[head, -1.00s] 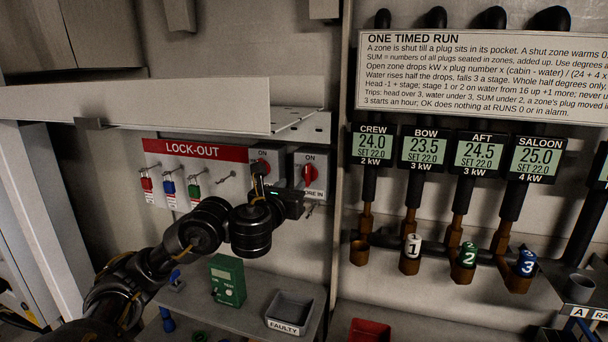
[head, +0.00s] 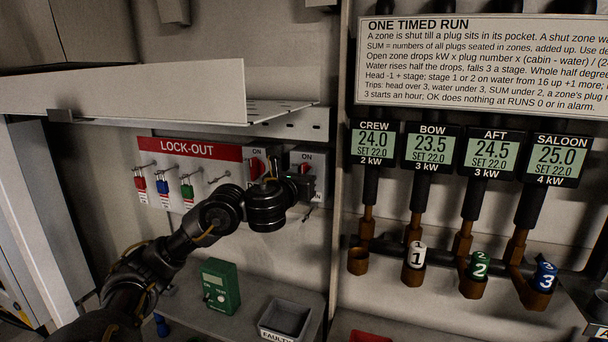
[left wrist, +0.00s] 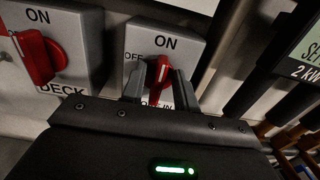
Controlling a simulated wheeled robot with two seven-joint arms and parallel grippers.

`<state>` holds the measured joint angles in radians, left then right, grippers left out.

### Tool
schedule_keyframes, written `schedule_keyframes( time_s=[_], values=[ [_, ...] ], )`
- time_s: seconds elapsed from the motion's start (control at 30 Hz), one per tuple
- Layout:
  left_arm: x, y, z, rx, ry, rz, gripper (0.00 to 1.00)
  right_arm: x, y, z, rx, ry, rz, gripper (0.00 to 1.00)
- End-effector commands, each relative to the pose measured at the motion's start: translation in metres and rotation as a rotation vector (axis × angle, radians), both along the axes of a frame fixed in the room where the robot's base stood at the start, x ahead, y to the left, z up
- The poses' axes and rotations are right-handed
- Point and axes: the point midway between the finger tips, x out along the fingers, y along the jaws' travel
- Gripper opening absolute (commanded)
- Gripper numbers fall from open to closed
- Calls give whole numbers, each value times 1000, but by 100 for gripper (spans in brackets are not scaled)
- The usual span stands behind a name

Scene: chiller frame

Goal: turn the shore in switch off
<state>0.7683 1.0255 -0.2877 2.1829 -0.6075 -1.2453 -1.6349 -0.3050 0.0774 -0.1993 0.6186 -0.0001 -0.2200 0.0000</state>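The shore in switch (head: 318,160) is a grey box on the wall, right of the LOCK-OUT board. In the left wrist view it has ON at the top, OFF at the left, a partly covered lower label and a red handle (left wrist: 162,72) standing nearly upright toward ON. My left gripper (left wrist: 160,88) is at this switch, one finger on each side of the red handle. The fingers are apart, and I cannot see firm contact. In the head view my left gripper (head: 302,188) hides most of the handle. My right gripper is not in view.
The DECK switch (left wrist: 40,57), with its own red handle, is just to the left. Lock-out padlocks (head: 163,186) hang further left. A shelf (head: 130,90) juts out above. A green tester (head: 220,287) and a grey bin (head: 285,318) stand below.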

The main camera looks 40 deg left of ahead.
Motion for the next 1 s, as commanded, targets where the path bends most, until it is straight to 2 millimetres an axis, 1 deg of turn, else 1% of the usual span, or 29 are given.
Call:
schedule_keyframes(
  time_s=[0.03, 0.2, 0.23, 0.47, 0.67, 0.87, 1.0],
  values=[
    [0, 0, 0, -1, 0, 0, 23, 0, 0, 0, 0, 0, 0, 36],
    [0, 0, 1, -2, -2, 1, 1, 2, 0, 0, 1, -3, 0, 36],
    [0, 0, 1, -2, -2, 1, 0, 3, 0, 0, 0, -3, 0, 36],
    [1, 0, 1, -9, -6, 0, 0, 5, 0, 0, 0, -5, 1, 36],
    [1, 0, 2, -66, -26, -1, 0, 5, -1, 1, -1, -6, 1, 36],
    [0, 2, 2, -195, -73, 0, 0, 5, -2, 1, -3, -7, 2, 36],
    [0, 4, 2, -316, -116, 0, 0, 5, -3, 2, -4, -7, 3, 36]
  ],
)
